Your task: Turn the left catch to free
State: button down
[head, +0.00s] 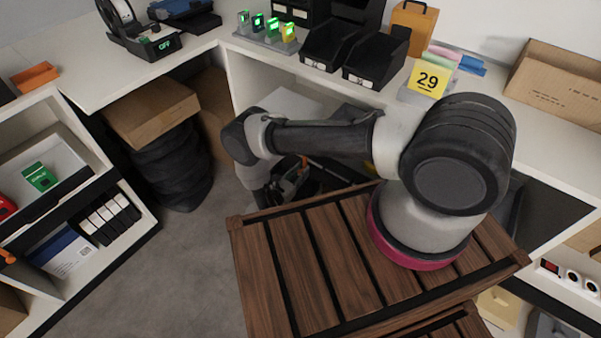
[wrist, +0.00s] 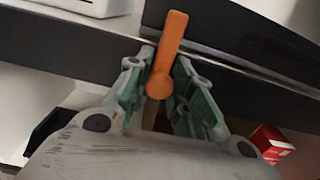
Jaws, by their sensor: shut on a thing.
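In the wrist view an orange catch (wrist: 168,50) shows as a flat lever with a round end low down. It points up and leans slightly right, across the edge of a dark panel (wrist: 80,45). My gripper (wrist: 160,85) has its green-padded fingers on either side of the catch's round end and is shut on it. In the head view my gripper (head: 290,182) is low under the counter, partly hidden by my arm and in shadow. The catch cannot be made out there, and I cannot tell from these frames whether it is the left one.
A red box (wrist: 270,143) lies at the lower right in the wrist view. In the head view, a carton (head: 152,105) on dark stacked tyres stands left of my arm. The white counter (head: 215,68) runs above my gripper. Grey floor (head: 190,250) is clear at lower left.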

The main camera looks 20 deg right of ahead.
jog(key=shift+n, duration=0.4)
jog(key=n, duration=0.8)
jog(key=shift+a, duration=0.1)
jog(key=n, duration=0.4)
jog(key=shift+w+f+n, duration=0.1)
jog(key=shift+n, duration=0.3)
jog(key=n, duration=0.4)
jog(key=shift+f+n, duration=0.1)
jog(key=shift+n, duration=0.2)
jog(key=c, duration=1.2)
grip_release()
jog(key=shift+c, duration=0.2)
